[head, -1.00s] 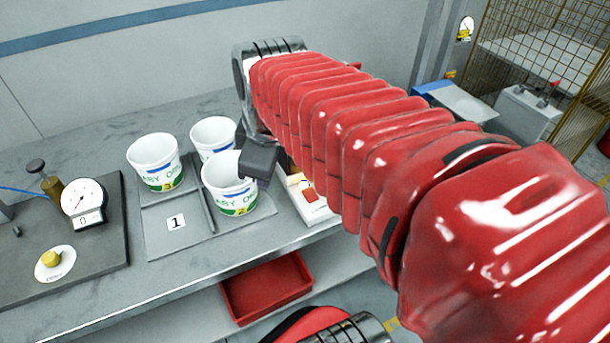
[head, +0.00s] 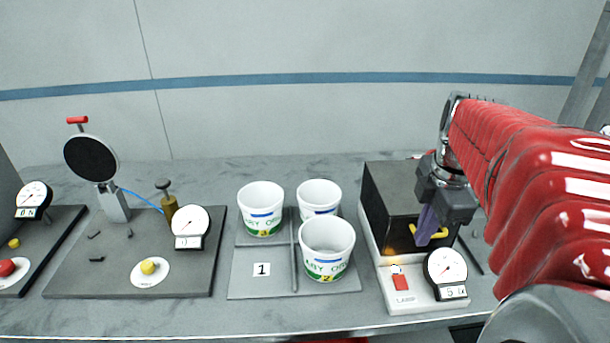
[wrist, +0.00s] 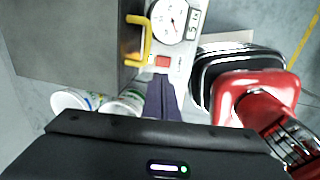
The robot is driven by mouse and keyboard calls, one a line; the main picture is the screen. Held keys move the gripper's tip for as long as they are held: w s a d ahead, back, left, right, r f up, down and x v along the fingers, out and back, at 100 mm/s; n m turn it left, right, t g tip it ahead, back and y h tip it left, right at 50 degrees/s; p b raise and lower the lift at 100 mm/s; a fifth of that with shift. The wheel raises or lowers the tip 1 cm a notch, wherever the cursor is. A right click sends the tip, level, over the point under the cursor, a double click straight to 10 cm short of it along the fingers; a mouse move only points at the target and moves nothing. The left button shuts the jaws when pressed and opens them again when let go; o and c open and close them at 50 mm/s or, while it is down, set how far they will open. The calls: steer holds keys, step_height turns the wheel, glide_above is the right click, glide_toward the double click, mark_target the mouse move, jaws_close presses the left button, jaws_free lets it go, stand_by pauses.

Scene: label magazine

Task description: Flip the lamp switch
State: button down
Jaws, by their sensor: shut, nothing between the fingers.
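A red rocker switch (head: 401,283) sits on the front of a white-based unit at the right of the bench, with small print below it that I cannot read for sure. The switch also shows in the wrist view (wrist: 162,61), just beyond my fingertips. My gripper (head: 425,238) is shut and empty, its dark purple fingers pointing down in front of the black box, above and right of the switch in the head view. In the wrist view the fingers (wrist: 160,82) line up with the switch. I cannot tell whether they touch it.
The unit carries a black box (head: 388,190) with a yellow handle (head: 413,231) beside my fingers and a dial gauge (head: 445,267) right of the switch. Three white cups (head: 327,235) stand on a grey plate to the left. Farther left is a plate with a yellow button (head: 148,267).

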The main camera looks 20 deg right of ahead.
mark_target(402, 277)
steer(key=f, duration=0.4)
steer(key=w+f, duration=0.1)
steer(key=f, duration=0.4)
steer(key=w+f, duration=0.1)
steer(key=f, duration=0.4)
steer(key=shift+d, duration=0.2)
